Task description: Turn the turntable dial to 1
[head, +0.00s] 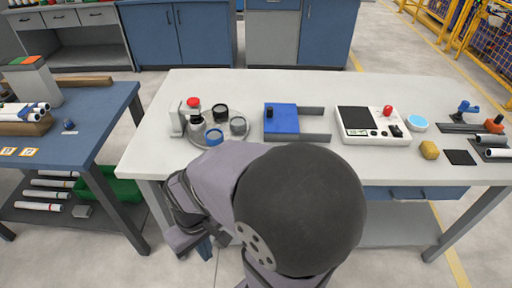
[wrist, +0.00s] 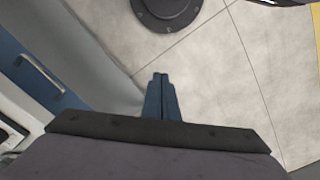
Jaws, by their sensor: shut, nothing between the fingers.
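The grey round turntable (head: 217,124) stands at the left end of the white bench in the head view. Several short cups sit on it, dark, grey and one blue (head: 214,138). A light grey stand with a red knob (head: 193,102) is at its left edge. No number or dial mark can be read at this size. My gripper (head: 204,249) is low, in front of the bench edge and well apart from the turntable. In the wrist view my gripper (wrist: 158,76) has its blue fingers together, with nothing between them. The turntable is not in the wrist view.
A blue block fixture (head: 283,119) stands right of the turntable.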

